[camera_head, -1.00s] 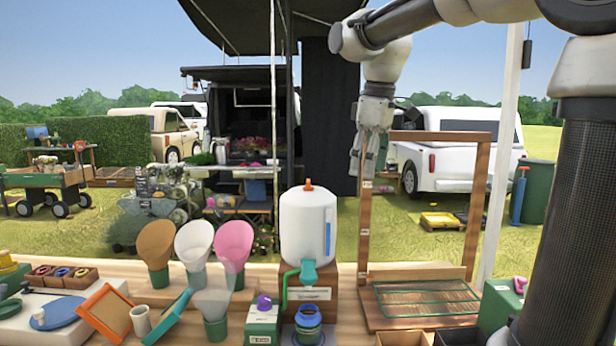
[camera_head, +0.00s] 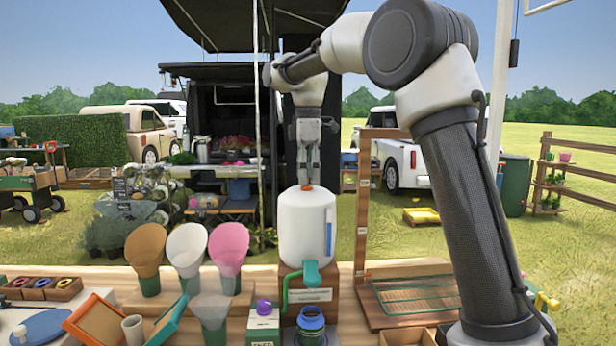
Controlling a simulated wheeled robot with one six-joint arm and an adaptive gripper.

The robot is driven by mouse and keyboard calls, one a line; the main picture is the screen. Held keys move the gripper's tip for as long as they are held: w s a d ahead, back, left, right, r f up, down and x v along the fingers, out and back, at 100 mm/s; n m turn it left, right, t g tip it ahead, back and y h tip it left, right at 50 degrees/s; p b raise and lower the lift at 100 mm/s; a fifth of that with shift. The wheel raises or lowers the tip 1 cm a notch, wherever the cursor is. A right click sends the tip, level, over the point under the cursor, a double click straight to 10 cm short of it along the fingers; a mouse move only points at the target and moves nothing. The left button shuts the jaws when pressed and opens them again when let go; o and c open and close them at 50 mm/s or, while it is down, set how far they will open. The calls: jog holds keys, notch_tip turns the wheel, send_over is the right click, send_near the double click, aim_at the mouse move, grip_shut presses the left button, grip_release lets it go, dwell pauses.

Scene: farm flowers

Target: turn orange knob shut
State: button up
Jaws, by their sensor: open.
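A white tank (camera_head: 306,228) stands upright on a wooden block on the table. The orange knob (camera_head: 307,188) sits on top of the tank and shows only as a small bit of orange. My gripper (camera_head: 308,180) points straight down above it, with its open fingertips close over or around the knob. I cannot tell whether they touch it. A teal tap (camera_head: 311,273) with a green bent handle is at the tank's lower front. A blue jar (camera_head: 311,320) stands below the tap.
Brown, white and pink cones (camera_head: 228,247) stand left of the tank. A green box with a purple knob (camera_head: 263,322) is by the jar.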

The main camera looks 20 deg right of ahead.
jog(key=shift+f, duration=0.4)
jog(key=c, duration=1)
